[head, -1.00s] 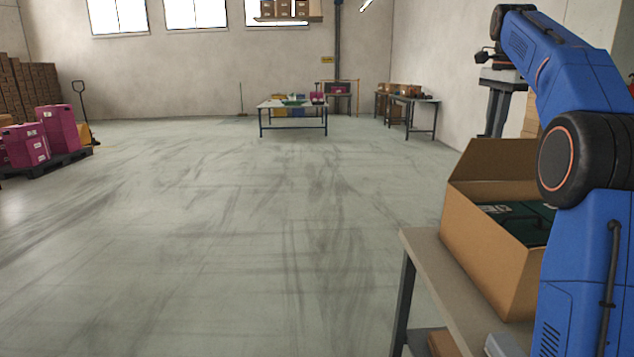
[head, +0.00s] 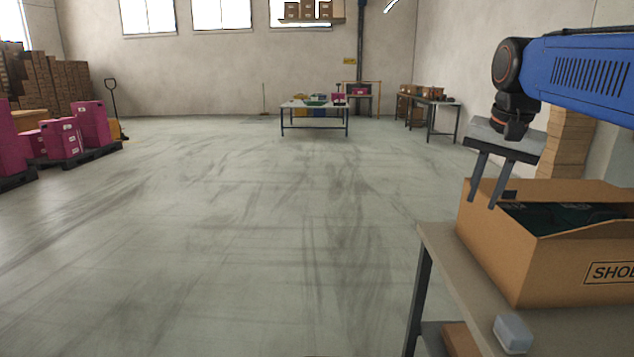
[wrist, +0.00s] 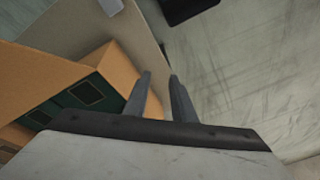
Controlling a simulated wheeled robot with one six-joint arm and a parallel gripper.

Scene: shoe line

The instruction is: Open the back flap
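An open cardboard carton (head: 530,265) with dark printing on its near side stands on the bench at the right in the head view. Dark green boxes (head: 560,216) lie inside it. A raised cardboard flap (head: 590,190) shows along its far side; I cannot tell which flap is the back one. My gripper (head: 481,197) points down at the carton's left corner, its two fingers apart and nothing between them. In the wrist view, my gripper (wrist: 160,77) is beside the carton's edge (wrist: 120,68), with a tan flap (wrist: 40,78) to the left. Contact cannot be told.
The bench (head: 455,265) has a small grey block (head: 513,333) near its front. Open floor (head: 240,230) lies to the left. A table (head: 315,106) stands far off, and pink boxes on pallets (head: 62,140) are at the far left.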

